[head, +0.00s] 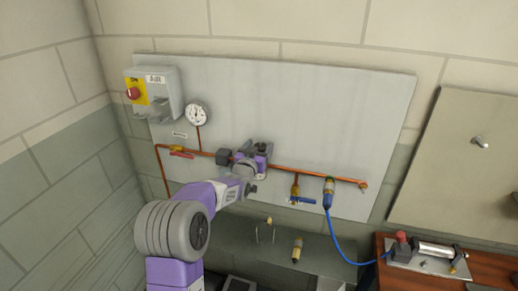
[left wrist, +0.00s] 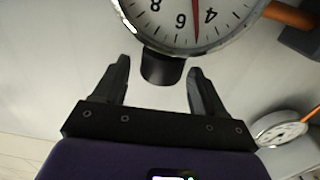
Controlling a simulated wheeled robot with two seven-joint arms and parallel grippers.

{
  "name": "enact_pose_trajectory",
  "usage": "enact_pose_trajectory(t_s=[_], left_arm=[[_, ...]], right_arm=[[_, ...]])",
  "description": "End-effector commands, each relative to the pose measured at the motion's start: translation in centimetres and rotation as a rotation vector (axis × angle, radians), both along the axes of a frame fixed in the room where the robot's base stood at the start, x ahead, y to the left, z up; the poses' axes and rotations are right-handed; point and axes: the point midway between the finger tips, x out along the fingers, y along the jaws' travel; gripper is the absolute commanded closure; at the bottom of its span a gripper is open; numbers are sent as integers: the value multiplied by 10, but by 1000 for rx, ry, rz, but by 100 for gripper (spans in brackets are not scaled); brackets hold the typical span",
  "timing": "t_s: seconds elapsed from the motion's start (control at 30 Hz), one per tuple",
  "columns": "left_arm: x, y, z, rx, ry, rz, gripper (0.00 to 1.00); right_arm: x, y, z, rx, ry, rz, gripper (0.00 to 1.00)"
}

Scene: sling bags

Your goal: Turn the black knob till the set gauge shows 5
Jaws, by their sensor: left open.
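The black knob (left wrist: 162,68) shows in the left wrist view just below the rim of the set gauge (left wrist: 192,22). The gauge has a white dial, and its red needle lies between the 4 and the 6, at about 5. My left gripper (left wrist: 158,72) is open, with one finger on each side of the knob and visible gaps to it. In the head view the left gripper (head: 261,158) is at the pipe in the middle of the wall panel and hides most of the regulator. My right gripper is not in view.
A second gauge (head: 197,114) stands above the copper pipe (head: 310,176) at the left. A grey AIR box (head: 166,92) with a red button is further left. A blue hose (head: 341,245) runs from the pipe to a fixture on the wooden bench (head: 490,266).

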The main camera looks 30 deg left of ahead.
Motion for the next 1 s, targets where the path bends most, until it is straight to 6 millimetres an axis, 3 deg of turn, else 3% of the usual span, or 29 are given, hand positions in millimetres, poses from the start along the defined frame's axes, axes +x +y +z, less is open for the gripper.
enact_pose_trajectory(t_s=[0.27, 0.7, 1.0], left_arm=[[-7, -1, -1, -1, 2, 1, 29], [-65, -13, 0, -1, 0, 0, 29], [-74, -16, 0, 0, 1, 0, 29]], right_arm=[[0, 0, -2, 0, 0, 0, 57], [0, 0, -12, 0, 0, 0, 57], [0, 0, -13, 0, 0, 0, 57]])
